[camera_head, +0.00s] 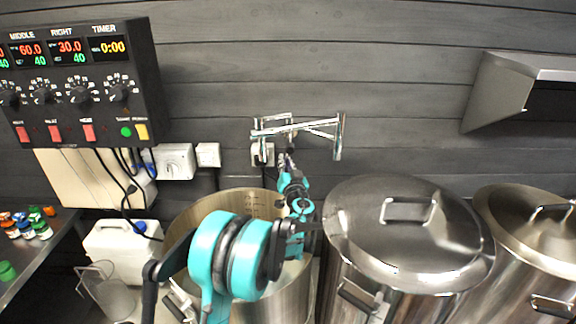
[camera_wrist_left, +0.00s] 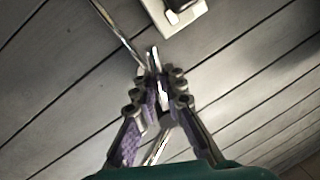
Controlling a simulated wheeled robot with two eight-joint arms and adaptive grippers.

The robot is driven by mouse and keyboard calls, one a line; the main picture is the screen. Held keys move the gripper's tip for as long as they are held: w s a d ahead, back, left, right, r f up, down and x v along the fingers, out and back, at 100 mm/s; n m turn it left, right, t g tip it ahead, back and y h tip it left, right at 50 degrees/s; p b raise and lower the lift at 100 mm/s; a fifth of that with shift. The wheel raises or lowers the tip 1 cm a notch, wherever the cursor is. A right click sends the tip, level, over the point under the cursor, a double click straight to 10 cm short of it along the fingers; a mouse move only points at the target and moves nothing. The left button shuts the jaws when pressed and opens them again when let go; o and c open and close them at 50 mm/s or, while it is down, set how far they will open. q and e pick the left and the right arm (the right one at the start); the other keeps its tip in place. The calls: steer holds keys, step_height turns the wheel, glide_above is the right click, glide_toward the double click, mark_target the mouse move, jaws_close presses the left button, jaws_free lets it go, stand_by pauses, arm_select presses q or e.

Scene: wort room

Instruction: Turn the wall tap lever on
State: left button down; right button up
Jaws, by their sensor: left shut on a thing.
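The chrome wall tap (camera_head: 339,138) is on the dark plank wall, above the gap between an open pot and a lidded pot. Its bars reach out to the left and right. My left gripper (camera_head: 288,166) is up under the middle of the tap, with its arm coming from below. In the left wrist view the two fingers of the left gripper (camera_wrist_left: 159,92) are shut on a thin chrome piece, the lever (camera_wrist_left: 153,58), whose end sticks out past the fingertips. The lever's base is partly hidden by the fingers. My right gripper is not in view.
An open steel pot (camera_head: 190,215) stands under my left arm. A lidded pot (camera_head: 365,205) stands close to its right, with another lidded pot (camera_head: 540,225) beyond. A control box (camera_head: 148,85) hangs at the upper left. A metal hood (camera_head: 500,95) juts out at the right.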

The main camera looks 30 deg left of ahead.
arm_select(q)
steer(key=m, duration=0.2)
steer(key=a+m, duration=0.1)
steer(key=shift+s+r+b, duration=0.25)
steer(key=shift+s+b, duration=0.05)
steer(key=shift+b, duration=0.05)
steer(key=m, duration=0.2)
steer(key=m+t, duration=0.1)
steer(key=shift+s+a+r, duration=0.25)
steer(key=shift+a+r, duration=0.1)
steer(key=shift+r, duration=0.05)
steer(key=shift+s+a+r+m+t+h, duration=0.15)
steer(key=shift+r+m+t+h, duration=0.15)
steer(key=shift+m, duration=0.95)
steer(key=shift+a+r+m+t+h, duration=0.15)
steer(key=shift+r+m+t, duration=0.25)
steer(key=shift+m, duration=0.8)
steer(key=shift+s+a+r+m+t+h, duration=0.15)
steer(key=shift+r+m+t+h, duration=0.2)
steer(key=shift+m, duration=0.9)
steer(key=shift+r, duration=0.1)
steer(key=c, duration=1.6)
jaws_free()
steer(key=v, duration=1.2)
steer(key=shift+w, duration=0.1)
